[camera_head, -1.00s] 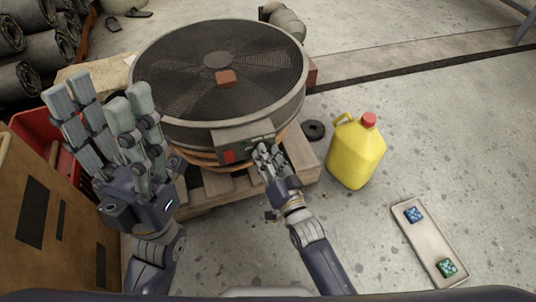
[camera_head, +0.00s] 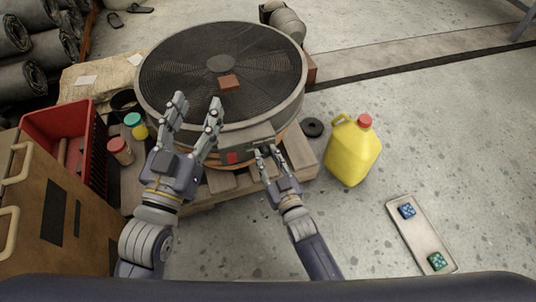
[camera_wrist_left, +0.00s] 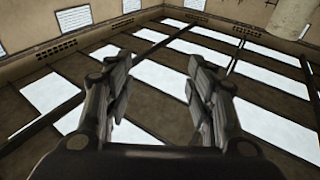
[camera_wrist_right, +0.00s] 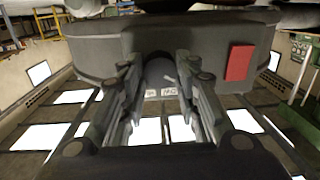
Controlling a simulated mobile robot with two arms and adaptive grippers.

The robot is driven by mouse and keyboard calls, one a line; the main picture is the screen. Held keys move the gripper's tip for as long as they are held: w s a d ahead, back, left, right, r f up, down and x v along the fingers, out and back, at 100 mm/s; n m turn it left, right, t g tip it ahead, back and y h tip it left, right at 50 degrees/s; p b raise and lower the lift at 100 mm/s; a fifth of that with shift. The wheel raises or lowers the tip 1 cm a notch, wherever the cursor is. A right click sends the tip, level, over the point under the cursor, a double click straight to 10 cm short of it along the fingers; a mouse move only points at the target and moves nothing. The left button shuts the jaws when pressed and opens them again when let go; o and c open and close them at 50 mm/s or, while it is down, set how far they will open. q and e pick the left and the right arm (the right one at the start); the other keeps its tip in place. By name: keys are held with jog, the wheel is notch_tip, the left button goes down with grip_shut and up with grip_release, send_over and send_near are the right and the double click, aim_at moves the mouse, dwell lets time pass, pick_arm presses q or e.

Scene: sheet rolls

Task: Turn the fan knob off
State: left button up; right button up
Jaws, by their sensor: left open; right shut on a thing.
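The large round fan (camera_head: 180,65) lies flat with its dark grille upward, on stacked rings over a wooden pallet. A grey control box with a red square (camera_head: 232,157) is on its near side. In the right wrist view, the fan knob (camera_wrist_right: 160,70) is a grey rounded part between my right fingers, above small white labels; its turn position cannot be read. My right gripper (camera_head: 264,149) is shut on the knob at the box. My left gripper (camera_head: 197,101) is open and empty, in front of the fan's near left rim. Its wrist view shows only ceiling and walls.
A yellow jug (camera_head: 353,150) stands right of the pallet (camera_head: 222,183). A tray (camera_head: 418,236) with two dice lies farther right. A red crate (camera_head: 62,118), jars and a brown cabinet (camera_head: 50,215) crowd the left.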

jog(key=shift+n+p, duration=0.35)
jog(key=shift+n, duration=0.45)
pick_arm(q)
jog(key=shift+a+f+g+y, duration=0.15)
jog(key=shift+f+g, duration=0.4)
jog(key=shift+f, duration=0.4)
jog(key=shift+a+f+g+y, duration=0.15)
jog(key=shift+f+g, duration=0.35)
jog(key=shift+f, duration=0.5)
jog(key=shift+a+f+g+y, duration=0.1)
jog(key=shift+f+g+y, duration=0.1)
jog(key=shift+f+g, duration=0.55)
pick_arm(e)
jog(key=shift+n, duration=0.4)
pick_arm(q)
jog(key=shift+f, duration=0.2)
pick_arm(e)
jog(key=o, duration=1.1)
jog(key=shift+c, duration=0.2)
jog(key=shift+s, duration=0.1)
jog(key=v, duration=1.1)
jog(key=shift+s, duration=0.45)
